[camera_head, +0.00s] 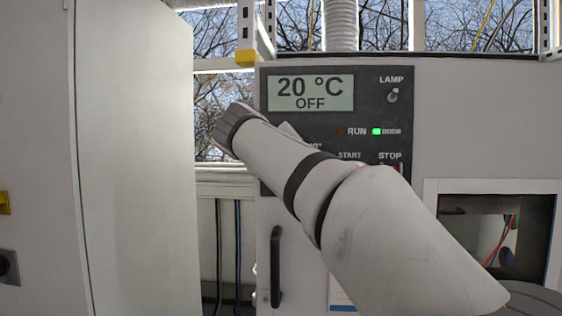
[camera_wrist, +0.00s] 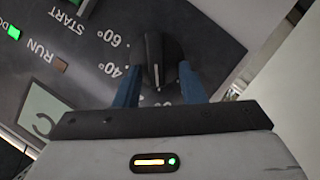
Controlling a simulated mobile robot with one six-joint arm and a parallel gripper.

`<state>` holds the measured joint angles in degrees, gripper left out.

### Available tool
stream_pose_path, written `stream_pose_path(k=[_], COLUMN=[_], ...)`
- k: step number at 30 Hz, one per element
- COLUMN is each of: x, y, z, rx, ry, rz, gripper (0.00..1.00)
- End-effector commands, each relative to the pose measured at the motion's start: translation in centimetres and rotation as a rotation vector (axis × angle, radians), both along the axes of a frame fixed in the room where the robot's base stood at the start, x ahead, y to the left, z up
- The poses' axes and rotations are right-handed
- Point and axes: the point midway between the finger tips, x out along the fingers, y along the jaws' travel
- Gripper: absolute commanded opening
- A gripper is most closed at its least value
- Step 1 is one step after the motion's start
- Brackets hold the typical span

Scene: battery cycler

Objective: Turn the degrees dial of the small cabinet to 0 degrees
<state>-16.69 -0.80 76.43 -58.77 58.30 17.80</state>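The degrees dial (camera_wrist: 163,52) is a black knob on the dark control panel, seen in the wrist view. Marks for 40° and 60° show to its left; its exact pointing is hard to tell. My gripper (camera_wrist: 157,70) has its two blue fingers on either side of the dial. The fingers look apart from the knob, with the right one very close to it. In the head view my arm hides the dial and the gripper. The small cabinet's display (camera_head: 311,93) reads 20 °C and OFF.
The panel also bears a lamp switch (camera_head: 392,96), an unlit RUN light (camera_head: 341,131), a lit green light (camera_head: 377,131), and START and STOP labels. A black door handle (camera_head: 275,266) is below. A tall white door (camera_head: 133,150) stands at left.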

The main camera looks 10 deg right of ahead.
Motion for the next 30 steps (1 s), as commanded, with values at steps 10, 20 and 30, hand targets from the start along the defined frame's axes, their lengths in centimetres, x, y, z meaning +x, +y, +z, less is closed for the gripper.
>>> stream_pose_path(k=[10,20,30], x=[-1.2,-5.2,-5.9], y=[0.9,3.7,4.0], z=[0.5,2.0,2.4], rx=[0.000,0.000,0.000], ry=[-0.006,-0.003,-0.001], rz=[0.003,0.003,-0.002], gripper=[0.36,0.36,0.36])
